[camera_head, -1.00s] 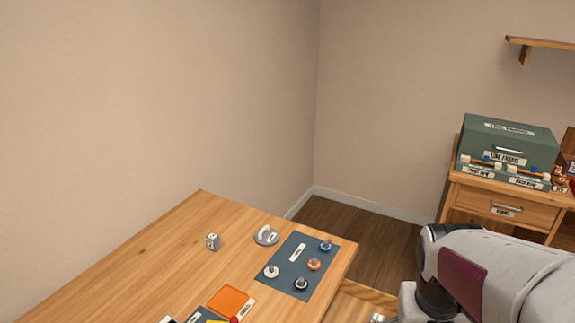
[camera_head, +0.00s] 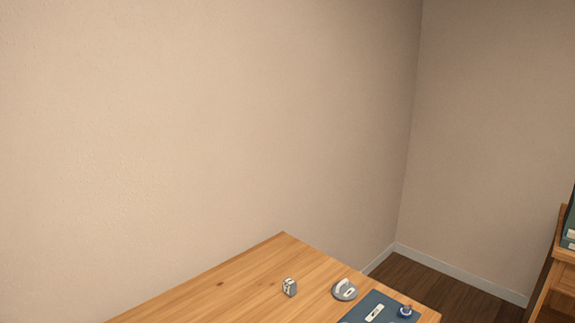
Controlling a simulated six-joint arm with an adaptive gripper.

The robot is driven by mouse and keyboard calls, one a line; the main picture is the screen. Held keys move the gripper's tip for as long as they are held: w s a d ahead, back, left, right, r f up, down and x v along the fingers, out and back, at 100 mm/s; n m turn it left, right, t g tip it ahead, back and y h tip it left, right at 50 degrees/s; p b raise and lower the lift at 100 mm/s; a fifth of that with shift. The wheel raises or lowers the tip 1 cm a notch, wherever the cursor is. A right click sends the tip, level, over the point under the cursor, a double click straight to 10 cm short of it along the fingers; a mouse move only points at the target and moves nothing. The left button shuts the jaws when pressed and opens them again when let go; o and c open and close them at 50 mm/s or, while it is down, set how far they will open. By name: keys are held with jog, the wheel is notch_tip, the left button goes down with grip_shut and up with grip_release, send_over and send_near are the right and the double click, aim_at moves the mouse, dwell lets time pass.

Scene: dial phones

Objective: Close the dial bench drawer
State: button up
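A wooden bench top (camera_head: 235,290) shows at the bottom of the head view. Its far corner points toward the wall. The front of this bench and any drawer in it are out of the frame. My gripper is not in view.
On the bench top are a small grey-white block (camera_head: 289,287), a round grey piece (camera_head: 344,290) and a blue mat (camera_head: 366,309) with a blue-and-white knob (camera_head: 406,311). A wooden cabinet (camera_head: 566,270) with a green case (camera_head: 570,228) is cut off at the right edge. Dark floor (camera_head: 425,280) lies between.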

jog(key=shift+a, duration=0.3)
